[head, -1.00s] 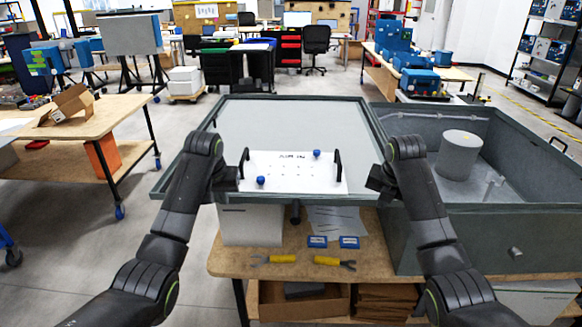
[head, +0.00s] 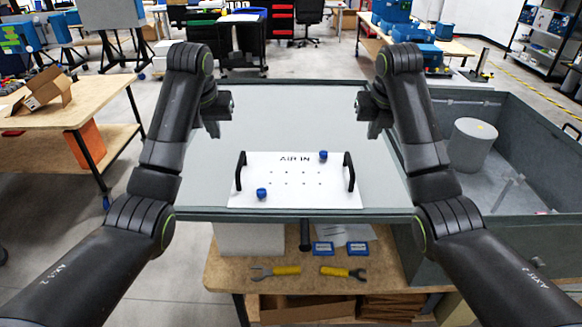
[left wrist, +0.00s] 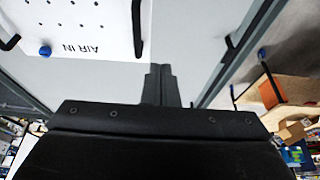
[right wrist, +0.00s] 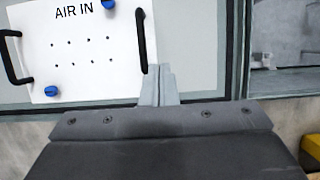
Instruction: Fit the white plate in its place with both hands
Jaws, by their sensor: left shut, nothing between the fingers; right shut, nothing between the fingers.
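The white plate (head: 296,185) lies flat near the front edge of the grey panel (head: 290,120). It reads "AIR IN" and has rows of small holes, two blue knobs (head: 323,155) and black handles at its left (head: 240,171) and right (head: 349,172) ends. My left gripper (head: 228,106) is shut and empty, raised beyond the plate's left end. My right gripper (head: 362,106) is shut and empty, raised beyond its right end. Part of the plate also shows in the left wrist view (left wrist: 75,30), and most of it shows in the right wrist view (right wrist: 85,70).
Below the panel, a wooden bench (head: 225,272) holds two yellow-handled tools and small blue boxes. The panel surface between my grippers is clear.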

